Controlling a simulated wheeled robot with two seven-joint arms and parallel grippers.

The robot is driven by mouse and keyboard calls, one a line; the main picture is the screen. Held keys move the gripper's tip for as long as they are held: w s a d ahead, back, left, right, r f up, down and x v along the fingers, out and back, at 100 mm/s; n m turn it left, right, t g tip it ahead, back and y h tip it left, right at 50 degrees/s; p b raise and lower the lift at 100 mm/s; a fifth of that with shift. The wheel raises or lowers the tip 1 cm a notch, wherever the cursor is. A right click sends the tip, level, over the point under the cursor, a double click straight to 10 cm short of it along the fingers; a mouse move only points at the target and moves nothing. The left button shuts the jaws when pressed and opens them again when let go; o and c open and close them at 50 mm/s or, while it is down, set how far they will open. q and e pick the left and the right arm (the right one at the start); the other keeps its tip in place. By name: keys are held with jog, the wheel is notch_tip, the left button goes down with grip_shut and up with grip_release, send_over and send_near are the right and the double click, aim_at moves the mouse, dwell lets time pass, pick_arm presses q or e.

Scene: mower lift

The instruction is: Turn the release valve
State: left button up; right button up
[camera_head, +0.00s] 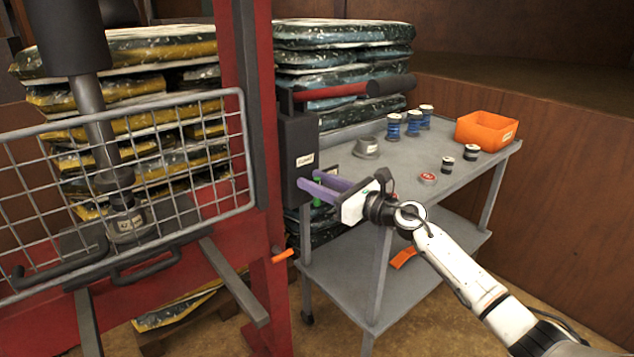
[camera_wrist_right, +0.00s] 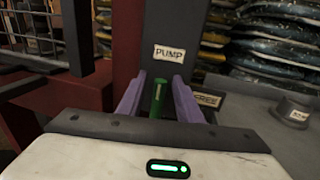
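The release valve is a small green upright knob (camera_wrist_right: 157,98) with a pale mark, low in front of the dark pump box (camera_head: 299,150). In the head view only a bit of green (camera_head: 317,184) shows beside the purple fingers. My right gripper (camera_head: 309,184) reaches in from the right. In the right wrist view its purple fingers (camera_wrist_right: 158,96) stand on either side of the knob, with a gap visible on each side. The gripper is open; I see no contact with the knob. My left gripper is not in view.
A red lever with a black grip (camera_head: 390,84) sticks out above the pump box. The red press frame (camera_head: 253,120) and wire guard (camera_head: 130,180) stand left. A grey cart (camera_head: 400,190) holds cans and an orange bin (camera_head: 486,130). Stacked bags (camera_head: 340,60) stand behind.

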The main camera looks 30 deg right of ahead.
grip_shut()
